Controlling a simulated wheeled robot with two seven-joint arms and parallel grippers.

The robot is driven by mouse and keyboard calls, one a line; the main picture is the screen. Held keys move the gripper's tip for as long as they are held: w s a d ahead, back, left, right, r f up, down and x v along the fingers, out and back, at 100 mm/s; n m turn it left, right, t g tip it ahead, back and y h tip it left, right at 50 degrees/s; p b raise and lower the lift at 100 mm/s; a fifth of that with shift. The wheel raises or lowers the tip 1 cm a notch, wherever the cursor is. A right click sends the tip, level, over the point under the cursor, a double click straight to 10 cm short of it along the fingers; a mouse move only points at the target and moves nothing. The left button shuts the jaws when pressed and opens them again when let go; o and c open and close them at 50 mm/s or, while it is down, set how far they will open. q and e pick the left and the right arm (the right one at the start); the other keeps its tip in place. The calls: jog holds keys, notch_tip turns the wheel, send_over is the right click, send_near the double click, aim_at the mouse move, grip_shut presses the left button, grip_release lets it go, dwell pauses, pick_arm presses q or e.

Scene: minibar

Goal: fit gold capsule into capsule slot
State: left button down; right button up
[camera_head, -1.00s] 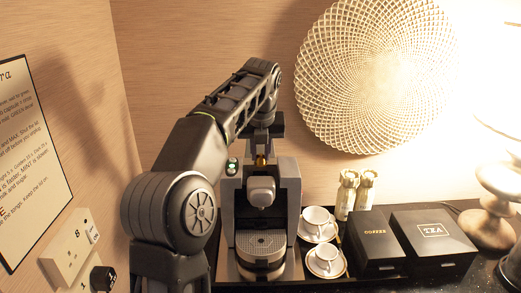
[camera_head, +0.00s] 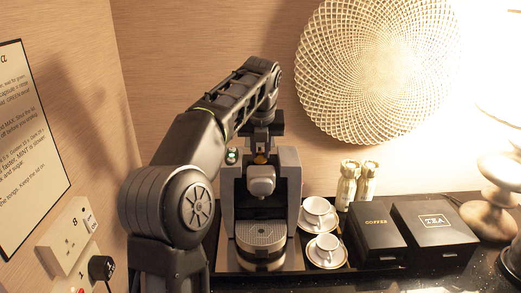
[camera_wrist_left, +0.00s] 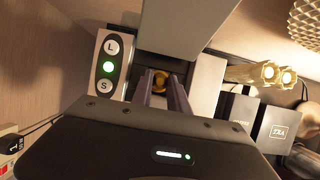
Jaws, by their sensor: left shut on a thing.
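The coffee machine (camera_head: 285,190) stands on the tray against the back wall. My left gripper (camera_head: 262,150) is over its top, pointing down. The gold capsule (camera_head: 261,158) shows as a small gold spot below the gripper. In the left wrist view, the capsule (camera_wrist_left: 159,81) is between the two dark fingers of my left gripper (camera_wrist_left: 162,86), which are shut on it. The capsule is at the machine's top, in front of a grey block (camera_wrist_left: 185,28). The capsule slot is hidden by the gripper, so I cannot tell how deep the capsule sits. My right gripper is not in view.
Two white cups on saucers (camera_head: 327,262) stand right of the machine. Two gold-topped bottles (camera_head: 366,182), a coffee box (camera_head: 375,238) and a tea box (camera_head: 435,225) are further right. A green-lit button panel (camera_wrist_left: 109,65) is left of the fingers.

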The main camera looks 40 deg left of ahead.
pick_arm(q)
jog(key=shift+p, duration=0.95)
dwell(1.1)
jog(key=shift+f+b, duration=0.7)
jog(key=shift+f, duration=0.4)
jog(key=c, duration=1.3)
grip_release()
jog(key=shift+o, duration=0.5)
jog(key=shift+f, duration=0.1)
jog(key=shift+s+f, duration=0.1)
jog(key=shift+s, duration=0.05)
jog(key=shift+d+r, duration=0.1)
jog(key=shift+r, duration=0.4)
jog(key=v, duration=0.7)
jog(key=shift+r+p, duration=0.25)
jog(key=shift+p, duration=0.15)
jog(key=shift+d, duration=0.1)
jog(key=shift+f, duration=0.1)
